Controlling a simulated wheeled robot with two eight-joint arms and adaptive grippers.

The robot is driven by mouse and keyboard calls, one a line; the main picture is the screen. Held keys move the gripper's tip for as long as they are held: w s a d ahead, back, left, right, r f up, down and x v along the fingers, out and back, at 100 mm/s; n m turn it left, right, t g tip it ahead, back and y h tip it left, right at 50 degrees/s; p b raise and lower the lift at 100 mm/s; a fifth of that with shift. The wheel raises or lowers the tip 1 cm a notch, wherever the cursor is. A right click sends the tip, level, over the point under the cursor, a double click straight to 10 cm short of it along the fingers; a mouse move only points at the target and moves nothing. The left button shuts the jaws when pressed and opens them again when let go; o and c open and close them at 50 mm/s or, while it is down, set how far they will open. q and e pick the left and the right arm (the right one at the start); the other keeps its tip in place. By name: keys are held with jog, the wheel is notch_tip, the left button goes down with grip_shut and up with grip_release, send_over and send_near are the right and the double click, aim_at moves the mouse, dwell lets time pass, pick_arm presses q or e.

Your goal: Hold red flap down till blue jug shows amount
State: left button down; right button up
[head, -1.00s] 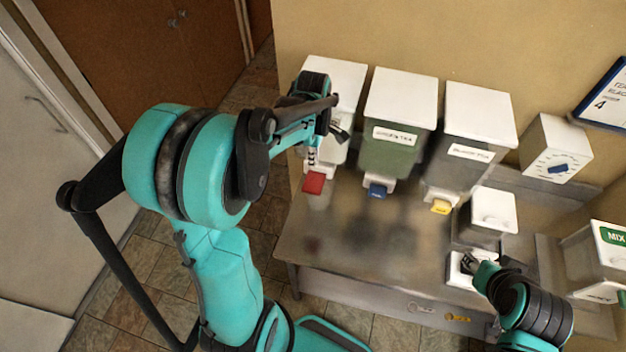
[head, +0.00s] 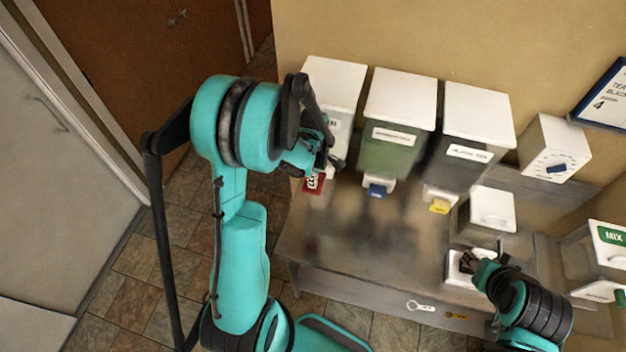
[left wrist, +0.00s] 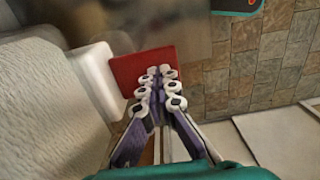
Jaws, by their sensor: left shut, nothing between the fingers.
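The red flap (head: 319,188) sits under the spout of the leftmost white-lidded bucket (head: 333,80) in the head view. In the left wrist view the flap (left wrist: 138,66) lies beside the white spout (left wrist: 97,78). My left gripper (head: 313,181) is shut and empty, its tips over the flap. In the left wrist view its fingertips (left wrist: 162,72) overlap the flap's near edge; whether they press it cannot be told. My right gripper (head: 470,262) is by a white block at the right; its jaw state is unclear. I see no blue jug.
Two more buckets stand to the right, with a blue flap (head: 377,191) and a yellow flap (head: 440,206). A dial box (head: 553,155) is on the wall. A small white-lidded container (head: 493,208) and a MIX box (head: 610,240) are farther right.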

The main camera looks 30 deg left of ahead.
aim_at(312, 190)
pick_arm(q)
jog(key=shift+s+f+t+b, duration=0.2)
jog(key=shift+t+b, duration=0.2)
jog(key=shift+b, duration=0.25)
jog(key=f+t+b, duration=0.1)
jog(key=t+b, duration=0.1)
jog(key=b, duration=0.1)
jog(key=f+t+y+b, duration=0.1)
jog(key=f+t+b, duration=0.1)
jog(key=b, duration=0.2)
jog(key=shift+s+d, duration=0.15)
jog(key=shift+s, duration=0.25)
jog(key=shift+w+f+b, duration=0.1)
jog(key=shift+f+b, duration=0.15)
jog(key=shift+b, duration=0.45)
dwell(5.5)
